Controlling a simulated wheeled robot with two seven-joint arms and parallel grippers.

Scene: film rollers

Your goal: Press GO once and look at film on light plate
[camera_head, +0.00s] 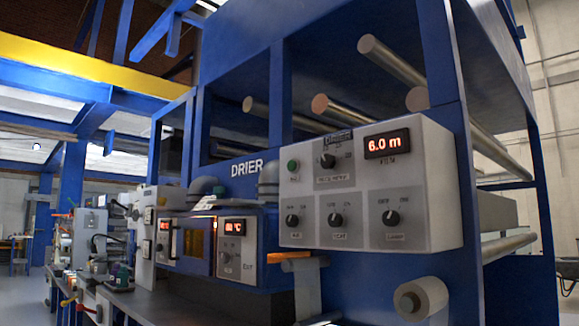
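A green round button (293,166) sits at the upper left of the white control panel (365,190) marked DRIER. Its label is too small to read, so I cannot tell for sure that it is GO. A film strip (307,290) hangs from a small roller below the panel, and its lower end runs out of the bottom edge. I cannot make out a light plate with certainty. Neither of my grippers is in view.
The panel carries several black knobs (328,160) and a red display (388,143) reading 6.0 m. A film roll (421,298) sticks out below it. Metal rollers (393,60) and blue frame posts (445,60) stand around it. A dark bench (175,300) runs left.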

